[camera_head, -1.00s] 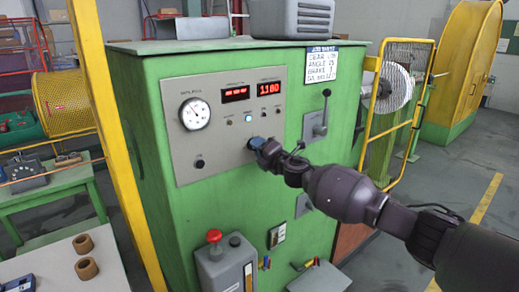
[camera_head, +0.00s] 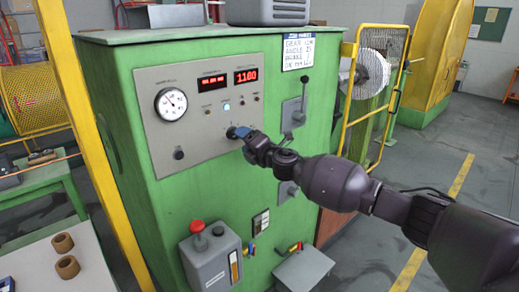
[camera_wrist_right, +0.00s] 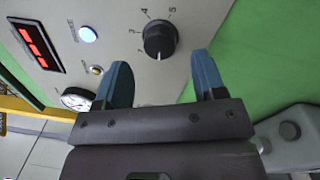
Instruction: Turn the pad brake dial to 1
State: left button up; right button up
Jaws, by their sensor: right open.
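The pad brake dial is a round black knob (camera_wrist_right: 160,40) on the grey control panel, with a numbered scale around it; 3, 4 and 5 are readable in the wrist view. Its white mark points toward the bottom of that view, away from 4 and 5. My right gripper (camera_wrist_right: 162,82) is open, its two blue fingertips apart and just short of the knob, with nothing between them. In the head view my right gripper (camera_head: 243,135) is close in front of the dial and hides most of it. My left gripper is not in view.
The panel (camera_head: 205,150) on the green cabinet also carries a round gauge (camera_head: 171,104), red displays (camera_head: 245,75) and small lamps. A lever (camera_head: 299,107) stands to the right. A grey box with a red button (camera_head: 197,227) is below. A yellow post (camera_head: 85,110) rises at left.

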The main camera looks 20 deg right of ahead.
jog(key=v, duration=0.7)
jog(key=shift+s, duration=0.2)
jog(key=shift+s+d+f, duration=0.1)
jog(key=shift+d, duration=0.05)
